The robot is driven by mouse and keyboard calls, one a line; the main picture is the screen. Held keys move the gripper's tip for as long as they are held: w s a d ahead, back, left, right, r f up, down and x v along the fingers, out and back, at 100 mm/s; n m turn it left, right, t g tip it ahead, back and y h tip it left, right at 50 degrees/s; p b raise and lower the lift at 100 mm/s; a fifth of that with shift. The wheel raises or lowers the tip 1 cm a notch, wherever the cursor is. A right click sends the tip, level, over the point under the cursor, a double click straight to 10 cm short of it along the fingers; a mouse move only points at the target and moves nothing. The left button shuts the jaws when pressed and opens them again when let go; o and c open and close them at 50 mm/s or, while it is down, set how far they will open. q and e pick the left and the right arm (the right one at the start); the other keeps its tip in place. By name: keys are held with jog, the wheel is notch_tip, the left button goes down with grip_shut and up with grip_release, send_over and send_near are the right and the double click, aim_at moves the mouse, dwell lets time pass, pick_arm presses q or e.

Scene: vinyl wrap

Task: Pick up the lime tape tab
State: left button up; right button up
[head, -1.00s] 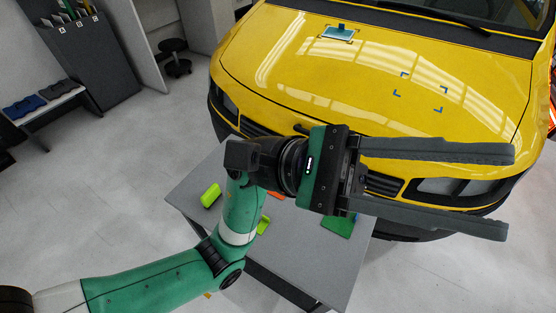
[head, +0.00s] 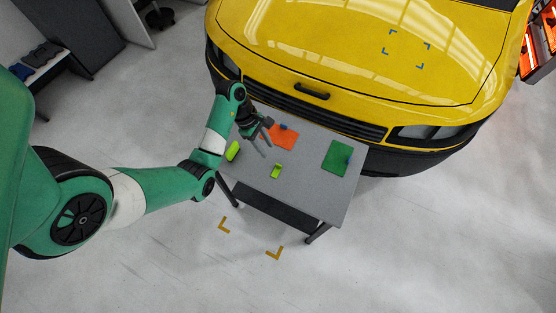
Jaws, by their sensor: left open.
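Two lime pieces lie on the grey table. A small lime tab (head: 277,171) is near the middle, and a longer lime block (head: 233,151) is at the left edge. Which one is the tape tab is hard to tell at this size, though the middle piece looks more like a tab. My left gripper (head: 268,148) is open and empty over the left rear of the table. Its dark fingers point down toward the table, a little behind the middle lime piece and apart from it. My right gripper is not in view.
The yellow car (head: 330,60) stands close behind the table. The table's front part is clear.

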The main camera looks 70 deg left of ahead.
pick_arm(q)
jog(key=b, duration=0.4)
send_over(278, 164)
jog(key=s+a, duration=0.1)
jog(key=s, duration=0.1)
notch_tip(278, 164, down, 5)
jog(key=shift+s+r, duration=0.1)
jog(key=shift+s, duration=0.05)
jog(key=shift+w+f, duration=0.2)
jog(key=shift+f, duration=0.1)
jog(key=x, duration=0.1)
jog(key=b+x, duration=0.1)
jog(key=x, duration=0.1)
jog(key=b+x, duration=0.1)
jog(key=x, duration=0.1)
jog(key=shift+w+a+f, duration=0.15)
jog(key=shift+a, duration=0.1)
grip_shut()
